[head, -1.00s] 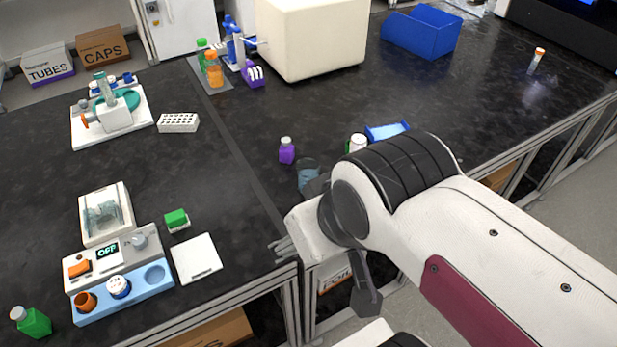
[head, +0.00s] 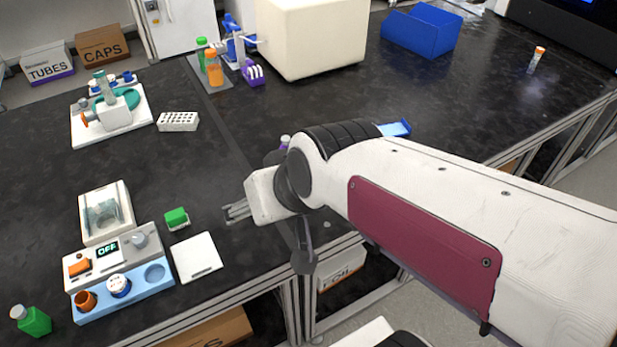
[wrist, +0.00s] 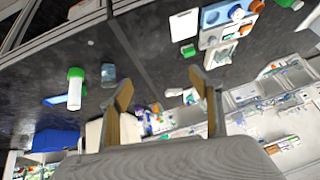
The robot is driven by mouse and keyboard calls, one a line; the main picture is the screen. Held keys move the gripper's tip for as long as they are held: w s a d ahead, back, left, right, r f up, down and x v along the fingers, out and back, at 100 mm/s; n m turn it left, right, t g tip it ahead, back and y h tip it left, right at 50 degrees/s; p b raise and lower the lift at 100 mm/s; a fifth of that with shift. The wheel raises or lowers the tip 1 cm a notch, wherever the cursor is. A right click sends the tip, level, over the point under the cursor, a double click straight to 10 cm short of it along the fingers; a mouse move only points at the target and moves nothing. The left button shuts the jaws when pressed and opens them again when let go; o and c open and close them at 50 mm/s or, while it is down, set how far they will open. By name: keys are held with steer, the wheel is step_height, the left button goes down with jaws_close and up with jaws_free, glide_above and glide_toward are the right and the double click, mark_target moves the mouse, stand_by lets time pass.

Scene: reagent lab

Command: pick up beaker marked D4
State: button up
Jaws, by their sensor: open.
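A clear bluish beaker (wrist: 108,76) stands on the dark bench in the wrist view, left of my fingers. No marking on it is readable, so I cannot tell whether it is D4. In the head view my arm hides it. My gripper (head: 236,211) is open and empty above the bench near its front edge, left of the beaker's place. In the wrist view my two fingers (wrist: 161,84) are spread apart with nothing held between them.
A green-and-white container (wrist: 75,88) stands near the beaker. A purple bottle's white cap (head: 284,141) peeks out behind my arm. A white plate (head: 196,258), a green-topped block (head: 176,218) and a hotplate device (head: 105,262) lie left of my gripper. The bench between is clear.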

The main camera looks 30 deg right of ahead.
steer(key=w+d+f+m+t+h, duration=0.15)
steer(key=w+f, duration=0.25)
steer(key=w, duration=0.4)
steer(key=w+d+f+m+t+h, duration=0.1)
steer(key=w+f+m, duration=0.2)
steer(key=w+f, duration=0.35)
steer(key=d+f+m+h, duration=0.1)
steer(key=d+f+h, duration=0.1)
steer(key=d, duration=0.2)
steer(key=w+d+f+m+h, duration=0.1)
steer(key=d+f+h, duration=0.2)
steer(key=d, duration=0.1)
steer(key=w+d+f+m+h, duration=0.1)
steer(key=d+f+h, duration=0.1)
steer(key=d, duration=0.2)
steer(key=shift+f+m, duration=0.35)
steer(key=shift+s+d+f+h, duration=0.1)
steer(key=shift+s+d+h, duration=0.1)
steer(key=shift+d+h, duration=0.2)
steer(key=shift+x, duration=1.3)
